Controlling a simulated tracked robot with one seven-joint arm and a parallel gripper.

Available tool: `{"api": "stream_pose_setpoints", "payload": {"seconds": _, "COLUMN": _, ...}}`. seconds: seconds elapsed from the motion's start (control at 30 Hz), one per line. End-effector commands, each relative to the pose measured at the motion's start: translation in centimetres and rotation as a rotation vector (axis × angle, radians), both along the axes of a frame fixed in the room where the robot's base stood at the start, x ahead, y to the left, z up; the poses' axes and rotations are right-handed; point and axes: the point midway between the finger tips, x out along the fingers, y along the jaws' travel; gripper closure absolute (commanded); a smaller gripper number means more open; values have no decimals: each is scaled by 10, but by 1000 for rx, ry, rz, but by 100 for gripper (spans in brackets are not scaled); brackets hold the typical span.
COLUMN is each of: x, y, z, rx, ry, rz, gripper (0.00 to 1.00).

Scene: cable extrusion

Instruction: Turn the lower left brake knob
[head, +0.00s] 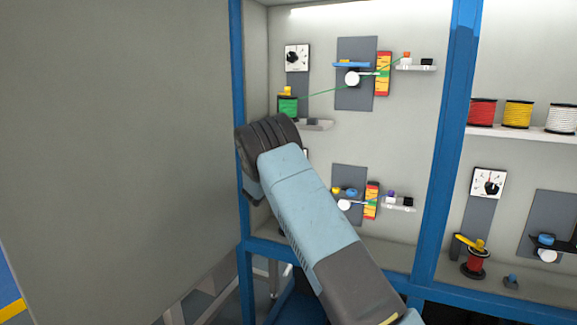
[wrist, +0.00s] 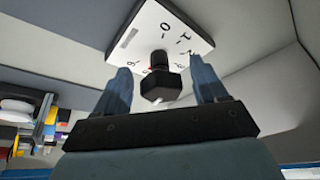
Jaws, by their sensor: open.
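In the wrist view, a black brake knob (wrist: 161,86) sticks out from a white dial plate (wrist: 152,30) with black markings. My gripper (wrist: 160,80) is open, with one blue finger on each side of the knob and a gap to each. In the head view, my arm reaches to the lower left station and hides most of its dial; only a sliver of the plate (head: 306,154) shows. My gripper's fingers are hidden there behind my arm.
The upper left station has its own dial (head: 297,57) and a green spool (head: 287,106). A lower right dial (head: 489,183) is beyond the blue frame post (head: 446,140). Red, yellow and white spools stand on a shelf (head: 530,133). A grey wall (head: 120,150) fills the left.

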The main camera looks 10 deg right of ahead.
Motion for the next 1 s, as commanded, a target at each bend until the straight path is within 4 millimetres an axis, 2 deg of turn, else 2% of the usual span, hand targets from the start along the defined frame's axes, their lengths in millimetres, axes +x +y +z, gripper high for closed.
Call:
{"api": "stream_pose_setpoints", "payload": {"seconds": 0.17, "x": -3, "y": 4, "z": -2, "rx": 0, "ry": 1, "rz": 1, "gripper": 29}}
{"api": "stream_pose_setpoints", "payload": {"seconds": 0.63, "x": -38, "y": 50, "z": -21, "rx": 0, "ry": 1, "rz": 1, "gripper": 29}}
{"api": "stream_pose_setpoints", "payload": {"seconds": 1.0, "x": -43, "y": 56, "z": -24, "rx": 0, "ry": 1, "rz": 0, "gripper": 29}}
